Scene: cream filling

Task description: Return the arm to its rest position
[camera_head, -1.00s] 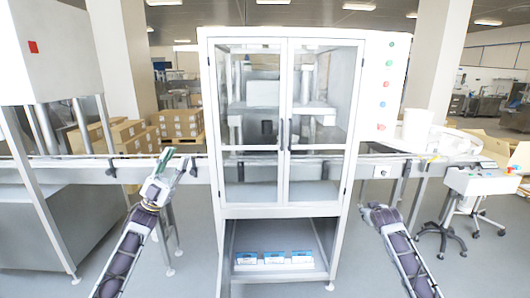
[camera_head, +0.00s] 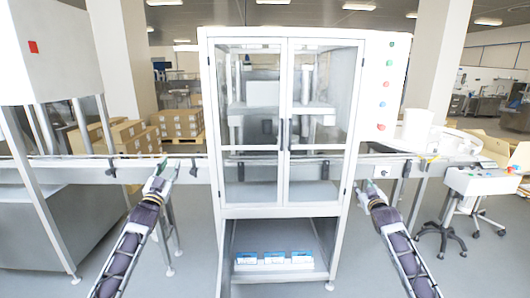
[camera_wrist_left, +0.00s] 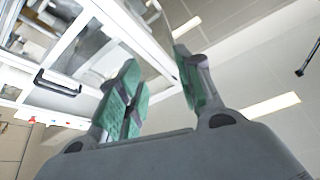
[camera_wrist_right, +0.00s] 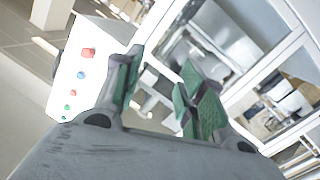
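My left gripper (camera_head: 167,172) is raised in front of the conveyor, left of the white cabinet, in the head view. In the left wrist view its green-padded fingers (camera_wrist_left: 155,90) stand apart with nothing between them. My right gripper (camera_head: 369,190) is right of the cabinet in the head view, pointing up. In the right wrist view its green-padded fingers (camera_wrist_right: 160,90) are also apart and empty. Both grippers are clear of the cabinet and touch nothing that I can see.
The white cabinet (camera_head: 213,130) with shut glass doors stands in the middle. Small blue-and-white boxes (camera_head: 274,259) sit on its lower shelf. A conveyor (camera_head: 80,168) runs behind both arms. A control stand (camera_head: 478,181) is at the right. The floor in front is open.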

